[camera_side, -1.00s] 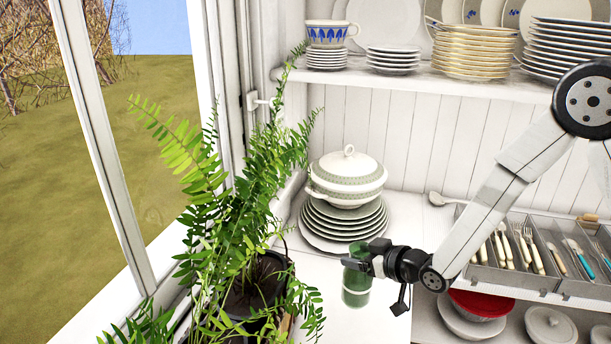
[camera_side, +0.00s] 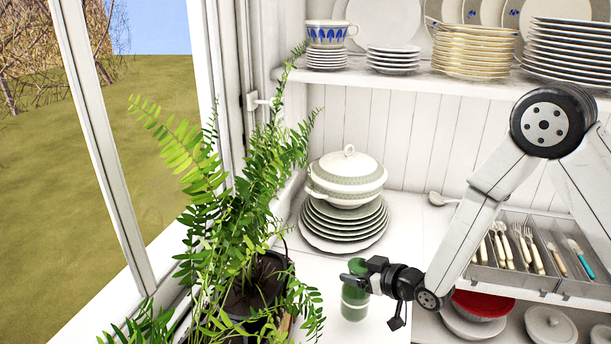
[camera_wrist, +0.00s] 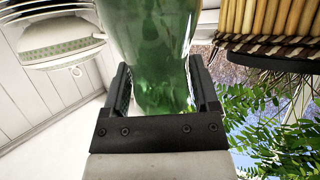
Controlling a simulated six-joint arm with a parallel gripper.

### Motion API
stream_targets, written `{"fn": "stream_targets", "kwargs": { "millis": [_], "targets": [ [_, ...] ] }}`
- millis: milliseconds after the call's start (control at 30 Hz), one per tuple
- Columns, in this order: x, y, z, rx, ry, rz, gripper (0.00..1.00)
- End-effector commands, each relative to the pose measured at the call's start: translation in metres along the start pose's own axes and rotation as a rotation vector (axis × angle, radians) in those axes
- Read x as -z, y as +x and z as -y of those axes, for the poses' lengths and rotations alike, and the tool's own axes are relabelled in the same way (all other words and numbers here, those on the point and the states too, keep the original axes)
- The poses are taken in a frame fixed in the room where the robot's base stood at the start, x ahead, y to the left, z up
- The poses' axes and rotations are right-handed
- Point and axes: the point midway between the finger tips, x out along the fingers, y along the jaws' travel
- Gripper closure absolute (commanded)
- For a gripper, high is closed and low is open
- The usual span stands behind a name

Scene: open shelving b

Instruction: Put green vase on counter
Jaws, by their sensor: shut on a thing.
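The green vase (camera_side: 354,302) is a translucent green glass vessel, upright at the front of the white counter (camera_side: 322,270). In the wrist view the vase (camera_wrist: 155,60) fills the space between both fingers. My gripper (camera_side: 357,281) is shut on the vase from the right, around its upper part. In the wrist view the gripper (camera_wrist: 160,95) has a finger on each side of the glass. I cannot tell whether the base of the vase touches the counter.
A potted fern (camera_side: 250,200) stands to the left by the window. A stack of plates (camera_side: 343,228) with a lidded tureen (camera_side: 346,175) is behind the vase. A cutlery tray (camera_side: 515,262) and a red bowl (camera_side: 480,304) are to the right. Bare counter lies between plates and vase.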

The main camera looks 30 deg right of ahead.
Motion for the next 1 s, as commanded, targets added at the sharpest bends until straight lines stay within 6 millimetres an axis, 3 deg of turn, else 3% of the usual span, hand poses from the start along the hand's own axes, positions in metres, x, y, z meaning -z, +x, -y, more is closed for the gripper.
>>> {"fn": "stream_targets", "kwargs": {
  "millis": [500,967,1000],
  "targets": [
    [-0.031,0.013,-0.001,0.0,0.0,0.0,1.0],
    [-0.035,0.014,-0.001,0.0,0.0,-0.001,1.0],
    [-0.035,0.014,-0.001,0.0,0.0,0.0,0.2]
  ]
}}
